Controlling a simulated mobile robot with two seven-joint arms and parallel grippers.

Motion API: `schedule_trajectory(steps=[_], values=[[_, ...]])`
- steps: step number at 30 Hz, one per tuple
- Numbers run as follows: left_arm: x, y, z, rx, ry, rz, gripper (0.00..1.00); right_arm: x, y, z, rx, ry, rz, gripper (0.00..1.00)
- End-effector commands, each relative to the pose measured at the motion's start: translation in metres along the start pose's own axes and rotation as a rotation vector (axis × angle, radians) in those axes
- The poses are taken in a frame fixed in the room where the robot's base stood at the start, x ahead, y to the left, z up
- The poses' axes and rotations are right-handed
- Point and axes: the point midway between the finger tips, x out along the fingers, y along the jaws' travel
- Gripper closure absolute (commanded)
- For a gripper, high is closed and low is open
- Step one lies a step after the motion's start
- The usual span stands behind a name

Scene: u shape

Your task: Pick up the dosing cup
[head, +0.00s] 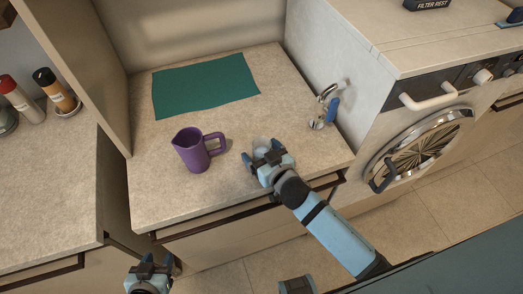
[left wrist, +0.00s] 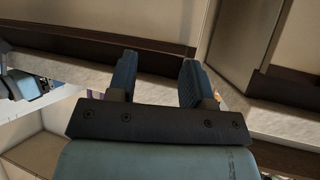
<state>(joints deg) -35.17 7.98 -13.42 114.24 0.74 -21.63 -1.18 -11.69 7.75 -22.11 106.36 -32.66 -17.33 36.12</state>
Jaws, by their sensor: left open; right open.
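A small pale, translucent cup, which looks like the dosing cup (head: 261,143), stands on the counter right of the purple jug. My right gripper (head: 266,157) is open, right at the cup from the front. Its fingers hide the cup's lower part, and I cannot tell whether they touch it. My left gripper (head: 151,264) is open and empty in front of the counter, low in the head view. Its spread fingers also show in the left wrist view (left wrist: 157,78), with nothing between them.
The purple jug (head: 192,151) stands left of the cup, its handle towards it. A green mat (head: 205,86) lies behind. A metal-and-blue item (head: 325,108) is at the counter's right, beside the washing machine (head: 390,100). A tall panel (head: 85,65) bounds the left.

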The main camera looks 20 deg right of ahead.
Motion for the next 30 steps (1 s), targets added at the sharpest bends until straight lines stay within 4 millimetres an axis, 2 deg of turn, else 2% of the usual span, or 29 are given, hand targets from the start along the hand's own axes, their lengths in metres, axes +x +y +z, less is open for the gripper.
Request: schedule_trajectory(steps=[1,2,6,9,22,30], values=[[0.0,0.0,0.0,0.0,0.0,0.0,0.54,0.0,0.0,0.0,0.0,0.0,0.0,0.14],[0.0,0.0,0.0,0.0,0.0,0.0,0.54,0.0,0.0,0.0,0.0,0.0,0.0,0.19],[0.0,0.0,0.0,0.0,0.0,0.0,0.54,0.0,0.0,0.0,0.0,0.0,0.0,0.51],[0.0,0.0,0.0,0.0,0.0,0.0,0.54,0.0,0.0,0.0,0.0,0.0,0.0,0.69],[0.0,0.0,0.0,0.0,0.0,0.001,0.54,-0.003,0.0,-0.002,-0.001,0.001,0.0,0.69],[0.0,0.0,0.001,0.0,0.0,0.001,0.54,-0.017,0.0,-0.011,0.0,0.001,0.0,0.69]])
